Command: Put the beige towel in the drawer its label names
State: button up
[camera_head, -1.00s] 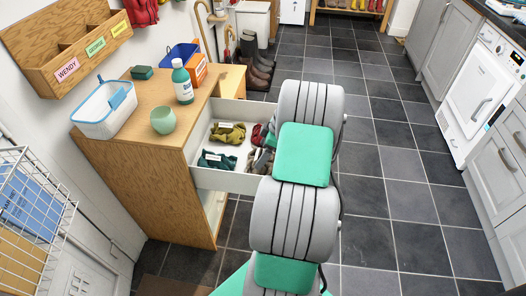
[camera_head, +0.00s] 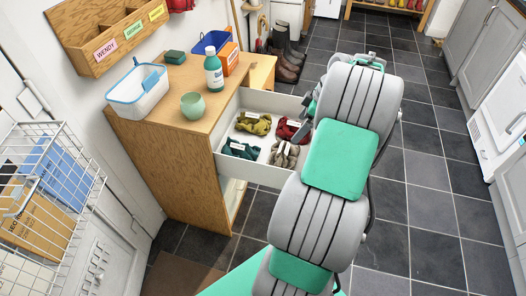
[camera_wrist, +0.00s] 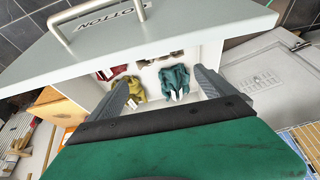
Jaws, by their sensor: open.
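The beige towel (camera_head: 285,153) appears as a rumpled grey-beige bundle with a pale tag, lying in the open drawer (camera_head: 222,166) at its front right; the tag is too small to read. A red bundle (camera_head: 291,131), an olive bundle (camera_head: 252,123) and a dark teal bundle (camera_head: 240,149) lie beside it. In the wrist view, the drawer front (camera_wrist: 190,38) carries a bar handle and partly hidden lettering. My gripper (camera_wrist: 162,78) is open and empty over the drawer, its fingers framing the olive (camera_wrist: 130,92) and teal (camera_wrist: 174,80) bundles. The head view mostly hides it behind my arm.
The wooden cabinet top (camera_head: 180,87) holds a white basket (camera_head: 138,91), a green bottle (camera_head: 213,72) and a pale green cup (camera_head: 194,105). A wire rack (camera_head: 50,190) hangs at left. Boots (camera_head: 285,60) stand behind. Tiled floor (camera_head: 430,170) is clear at right.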

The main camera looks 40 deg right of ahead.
jog(key=w+a+r+m+g+h, duration=0.1)
jog(key=w+a+r, duration=0.15)
jog(key=a, duration=0.75)
jog(key=w+a+r+m, duration=0.1)
jog(key=a+r+m, duration=0.15)
jog(key=a, duration=0.75)
jog(key=s+a+f+m+h, duration=0.1)
jog(key=s+a+m, duration=0.2)
jog(key=s+a, duration=0.9)
jog(key=a, duration=0.3)
jog(key=shift+s+f+m+h, duration=0.15)
jog(key=shift+s+m+h, duration=0.2)
jog(key=shift+h, duration=0.05)
